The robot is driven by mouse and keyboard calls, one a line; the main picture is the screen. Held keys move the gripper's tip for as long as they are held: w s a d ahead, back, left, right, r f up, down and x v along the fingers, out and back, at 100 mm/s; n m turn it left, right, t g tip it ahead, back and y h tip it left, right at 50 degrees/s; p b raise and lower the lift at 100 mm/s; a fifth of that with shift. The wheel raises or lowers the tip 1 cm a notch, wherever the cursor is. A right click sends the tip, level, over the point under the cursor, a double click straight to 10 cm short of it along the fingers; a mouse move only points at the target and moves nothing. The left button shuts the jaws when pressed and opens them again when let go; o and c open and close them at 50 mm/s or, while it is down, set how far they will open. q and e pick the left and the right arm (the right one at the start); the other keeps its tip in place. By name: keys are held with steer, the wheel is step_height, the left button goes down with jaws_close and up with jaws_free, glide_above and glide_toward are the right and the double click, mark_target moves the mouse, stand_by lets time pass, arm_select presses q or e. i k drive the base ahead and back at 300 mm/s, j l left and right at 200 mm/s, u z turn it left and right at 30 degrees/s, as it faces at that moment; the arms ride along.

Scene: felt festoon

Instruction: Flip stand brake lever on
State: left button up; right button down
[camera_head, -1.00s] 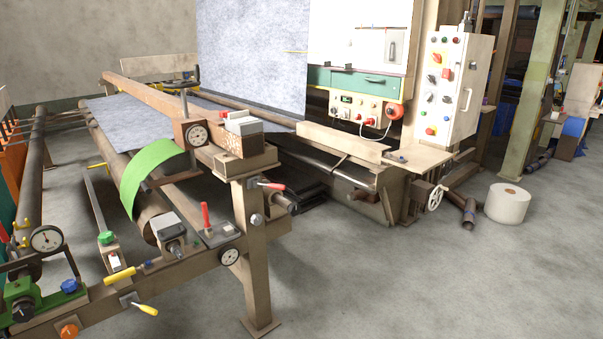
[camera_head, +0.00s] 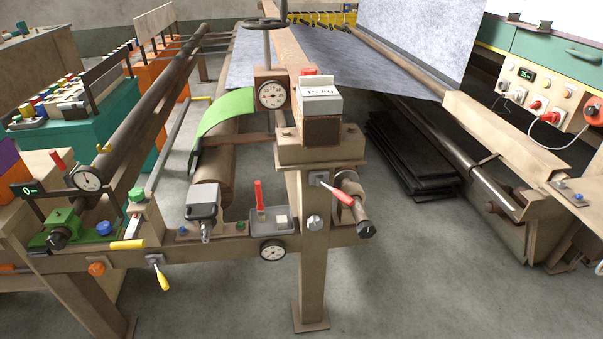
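Several levers show on the brown machine stand (camera_head: 312,250), and I cannot tell which one is the brake lever. A red-handled lever (camera_head: 258,193) stands nearly upright on a grey plate (camera_head: 283,213). Another red-handled lever (camera_head: 338,192) slants down to the right on the post, beside a dark roller end. A yellow-handled lever (camera_head: 161,276) hangs tilted below the front beam. A further red lever (camera_head: 57,161) leans at the far left. Neither of my grippers is in view.
Dial gauges (camera_head: 271,94) and a grey block (camera_head: 320,103) sit on the stand. A dark stack (camera_head: 408,155) lies behind the post. A socket panel (camera_head: 545,92) is at the right. Grey floor (camera_head: 430,280) in front and right is clear.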

mark_target(343, 197)
steer(key=i+l+u, duration=0.2)
steer(key=l, duration=0.2)
steer(key=l+u, duration=0.25)
steer(key=l, duration=0.2)
steer(key=i+l+u, duration=0.2)
steer(key=l, duration=0.25)
steer(key=k+j, duration=0.05)
steer(key=k, duration=0.05)
